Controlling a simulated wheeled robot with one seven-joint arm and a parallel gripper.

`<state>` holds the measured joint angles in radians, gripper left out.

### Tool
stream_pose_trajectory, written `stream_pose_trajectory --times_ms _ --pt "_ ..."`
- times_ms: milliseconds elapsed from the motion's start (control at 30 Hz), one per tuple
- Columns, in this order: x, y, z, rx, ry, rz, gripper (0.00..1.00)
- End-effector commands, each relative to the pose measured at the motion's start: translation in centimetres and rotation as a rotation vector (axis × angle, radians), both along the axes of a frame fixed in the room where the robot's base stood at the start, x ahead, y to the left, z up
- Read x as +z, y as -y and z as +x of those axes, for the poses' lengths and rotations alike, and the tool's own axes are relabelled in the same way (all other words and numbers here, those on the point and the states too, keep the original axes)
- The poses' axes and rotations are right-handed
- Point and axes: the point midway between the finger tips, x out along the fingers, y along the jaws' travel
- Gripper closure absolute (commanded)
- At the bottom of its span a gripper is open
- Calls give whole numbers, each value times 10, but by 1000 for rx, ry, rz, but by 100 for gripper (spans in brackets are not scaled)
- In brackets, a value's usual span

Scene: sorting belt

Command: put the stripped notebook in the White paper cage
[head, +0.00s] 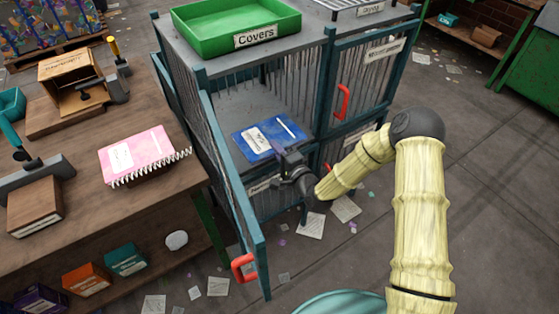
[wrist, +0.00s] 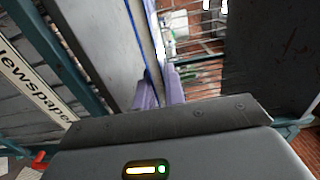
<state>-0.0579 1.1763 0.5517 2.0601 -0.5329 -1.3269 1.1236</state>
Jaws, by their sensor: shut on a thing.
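A blue notebook (head: 258,140) with pale labels and no visible spiral is in my gripper (head: 287,160), at the open front of the cage's upper left compartment. The gripper is shut on its near edge. In the wrist view the fingers (wrist: 160,92) close on the notebook's thin blue edge (wrist: 147,60). Whether the notebook touches the compartment floor I cannot tell. The cage (head: 328,70) is grey with teal posts. Its left door (head: 232,170) is swung open, with a red handle (head: 244,267) low down. I cannot read which compartment is White paper.
A pink spiral notebook (head: 137,155) lies on the wooden bench (head: 70,215) at left. A green Covers tray (head: 235,25) stands on the cage. A shut door with a red handle (head: 342,102) is right of the opening. A Newspaper label (wrist: 35,85) shows in the wrist view. Paper scraps litter the floor.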

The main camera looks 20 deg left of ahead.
Motion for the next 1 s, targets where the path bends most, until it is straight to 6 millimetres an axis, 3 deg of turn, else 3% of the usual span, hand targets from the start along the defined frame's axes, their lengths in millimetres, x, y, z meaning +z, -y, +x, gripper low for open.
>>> stream_pose_trajectory --times_ms 200,567,833,1000 --pt "-39 10 7 -19 0 0 100" --pt "-44 14 9 -27 1 1 100" --pt "-76 13 8 -25 0 -1 100" --pt "-81 12 8 -23 2 1 100"
